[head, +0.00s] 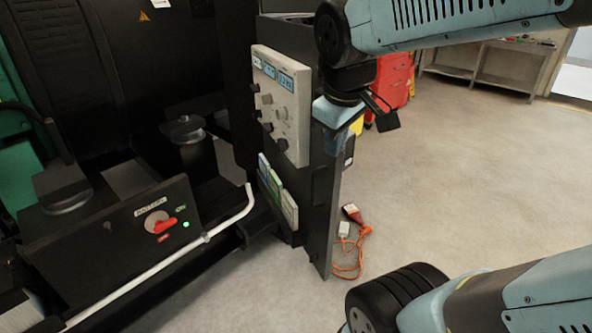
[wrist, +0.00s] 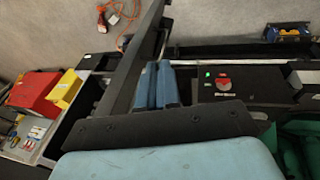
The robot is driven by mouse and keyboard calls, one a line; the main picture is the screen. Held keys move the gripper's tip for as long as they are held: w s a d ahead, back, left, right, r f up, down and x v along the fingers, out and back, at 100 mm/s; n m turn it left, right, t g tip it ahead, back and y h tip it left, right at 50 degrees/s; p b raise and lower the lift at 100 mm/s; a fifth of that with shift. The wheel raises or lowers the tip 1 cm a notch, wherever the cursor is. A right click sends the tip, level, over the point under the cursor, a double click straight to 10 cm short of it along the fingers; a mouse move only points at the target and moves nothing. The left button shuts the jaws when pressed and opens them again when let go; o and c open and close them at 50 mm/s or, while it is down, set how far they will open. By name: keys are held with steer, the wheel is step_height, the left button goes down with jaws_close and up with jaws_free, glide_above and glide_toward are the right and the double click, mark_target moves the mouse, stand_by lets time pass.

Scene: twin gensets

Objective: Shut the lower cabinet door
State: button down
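The lower cabinet door appears to be the tall dark panel (head: 318,215) standing open beside the genset, seen edge-on in the wrist view (wrist: 136,62). A grey control panel (head: 282,100) and several coloured folders (head: 277,192) are on its left face. My gripper (head: 338,142) points down at the door's right side, near its upper part. In the wrist view its two blue fingers (wrist: 157,88) lie close together with nothing visible between them, just right of the door edge. I cannot tell whether they touch the door.
The dark genset base (head: 110,240) with a red rotary switch (head: 160,222) and a white pipe (head: 160,268) is on the left. An orange cable (head: 350,262) lies on the floor by the door's foot. A red cabinet (head: 395,82) stands behind.

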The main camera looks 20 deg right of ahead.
steer(key=w+a+f+n+g+h, duration=0.1)
steer(key=w+a+f+n+h, duration=0.5)
steer(key=n, duration=1)
steer(key=w+a+f+n+g+h, duration=0.2)
steer(key=w+a+f+n, duration=0.4)
steer(key=w+n, duration=0.65)
steer(key=s+d+f+n, duration=0.1)
steer(key=d+f+n, duration=0.2)
steer(key=d+f, duration=0.5)
steer(key=d, duration=0.4)
steer(key=shift+s+d, duration=0.15)
steer(key=shift+s, duration=0.2)
